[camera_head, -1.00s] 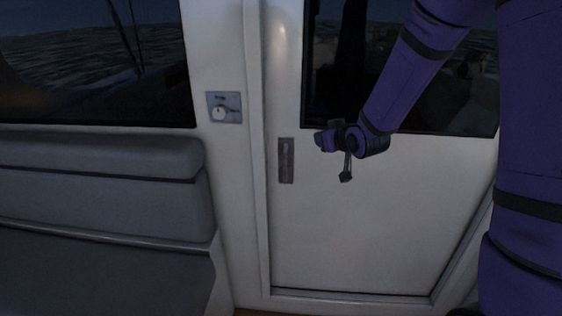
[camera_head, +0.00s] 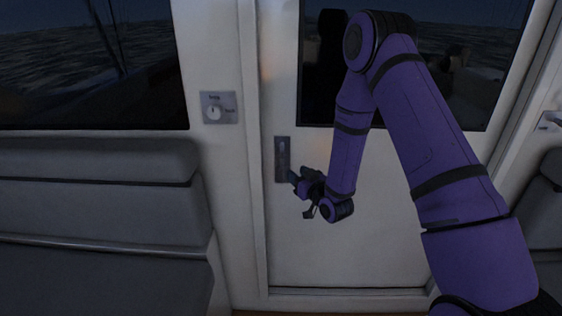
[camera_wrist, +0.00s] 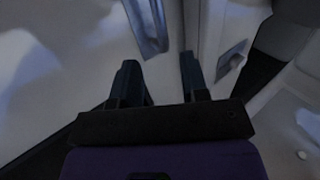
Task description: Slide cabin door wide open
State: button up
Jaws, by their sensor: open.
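The white cabin door (camera_head: 375,250) stands closed in its frame in the head view, with a dark window in its upper half. Its recessed metal handle (camera_head: 282,158) is a tall narrow plate at the door's left edge. My gripper (camera_head: 293,178) is at the lower right of this handle plate; whether it touches cannot be told. In the wrist view my gripper (camera_wrist: 160,85) has its two dark fingers spread with nothing between them. The handle plate (camera_wrist: 147,25) shows there just beyond the fingers, slightly left of centre.
A switch panel with a round knob (camera_head: 214,110) is on the wall left of the door; a panel also shows in the wrist view (camera_wrist: 232,60). A grey bench seat (camera_head: 95,205) fills the left side. Another grey seat (camera_head: 545,205) is at the right edge.

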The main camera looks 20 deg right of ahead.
aim_at(283, 161)
jog(key=x, duration=1)
grip_shut()
